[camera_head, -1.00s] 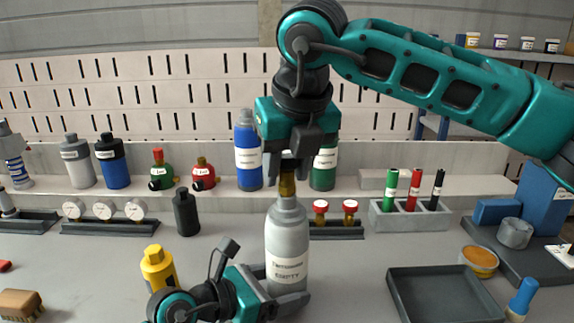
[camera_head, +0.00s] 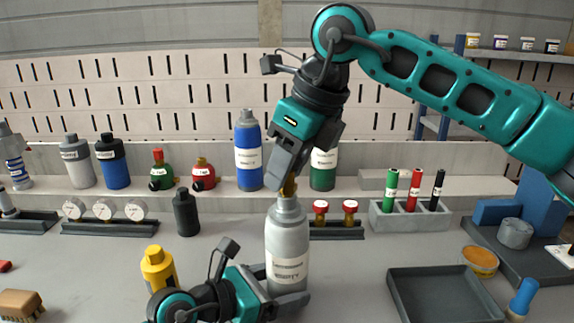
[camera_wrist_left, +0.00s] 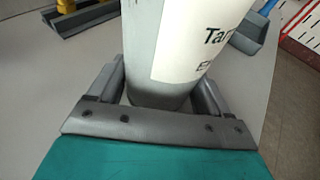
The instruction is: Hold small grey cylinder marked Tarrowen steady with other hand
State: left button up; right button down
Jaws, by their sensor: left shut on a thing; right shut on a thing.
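The small grey cylinder (camera_head: 287,238) with a white label stands upright on the bench; the left wrist view (camera_wrist_left: 145,50) shows the label's start, "Tar". My left gripper (camera_head: 283,288) is shut around its lower body, a finger on either side, as the left wrist view (camera_wrist_left: 165,100) also shows. My right gripper (camera_head: 284,183) comes from above, tilted, and is shut on the brass valve (camera_head: 289,188) at the cylinder's top. The fingers partly hide the valve.
A yellow cylinder (camera_head: 158,268) stands left of my left gripper. A dark empty tray (camera_head: 398,300) lies to the right. Spare red-knobbed valves (camera_head: 320,212) sit in a rack behind. Blue (camera_head: 248,150) and green (camera_head: 323,170) cylinders stand on the back ledge.

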jog(key=n+g, duration=0.1)
jog(key=n, duration=0.2)
jog(key=shift+n, duration=0.4)
jog(key=c, duration=0.7)
grip_release()
jog(key=shift+c, duration=0.2)
jog(key=shift+r, duration=1.25)
jog(key=m+t, duration=0.1)
jog(key=m, duration=0.3)
jog(key=shift+m, duration=0.4)
jog(key=shift+m+t, duration=0.4)
jog(key=shift+m, duration=0.3)
